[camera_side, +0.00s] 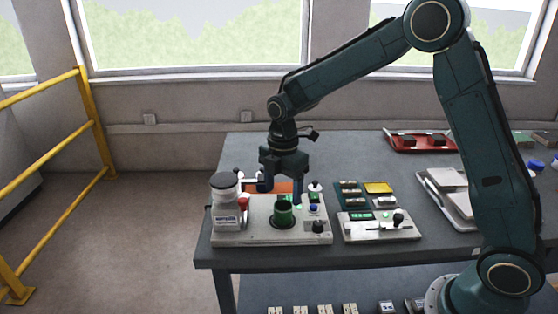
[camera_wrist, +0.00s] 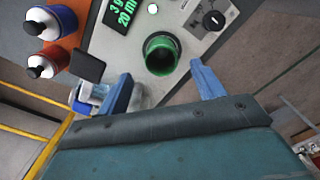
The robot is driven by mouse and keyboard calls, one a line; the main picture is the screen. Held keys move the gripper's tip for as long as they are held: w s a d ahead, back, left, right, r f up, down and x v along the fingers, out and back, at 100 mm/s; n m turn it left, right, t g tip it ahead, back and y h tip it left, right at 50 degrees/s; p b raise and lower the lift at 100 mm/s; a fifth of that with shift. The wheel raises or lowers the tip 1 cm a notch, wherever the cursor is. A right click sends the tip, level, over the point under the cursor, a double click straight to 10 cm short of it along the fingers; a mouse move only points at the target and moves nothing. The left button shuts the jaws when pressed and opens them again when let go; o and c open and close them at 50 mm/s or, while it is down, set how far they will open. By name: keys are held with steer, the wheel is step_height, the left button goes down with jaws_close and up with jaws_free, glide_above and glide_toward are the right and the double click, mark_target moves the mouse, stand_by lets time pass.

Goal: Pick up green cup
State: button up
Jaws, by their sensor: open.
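The green cup (camera_side: 283,213) stands upright in a dark round seat on a light grey testing device (camera_side: 255,236). In the wrist view, the green cup (camera_wrist: 161,55) shows its open dark mouth, beyond the fingertips and roughly between their lines. My gripper (camera_side: 283,186) is above the cup, pointing down, with its fingers apart. In the wrist view, my gripper (camera_wrist: 163,78) shows two blue fingers spread wide with nothing between them. The fingers do not appear to touch the cup.
A white jar with a dark lid (camera_side: 226,200) stands left of the cup. A second panel with a lever (camera_side: 379,227) sits to the right. A red tray (camera_side: 421,141) lies at the back. A yellow railing (camera_side: 55,150) stands left of the table.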

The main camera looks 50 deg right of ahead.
mark_target(283, 205)
steer(key=shift+f, duration=0.2)
steer(key=shift+s+f, duration=0.1)
steer(key=shift+f, duration=2.5)
steer(key=c, duration=1.2)
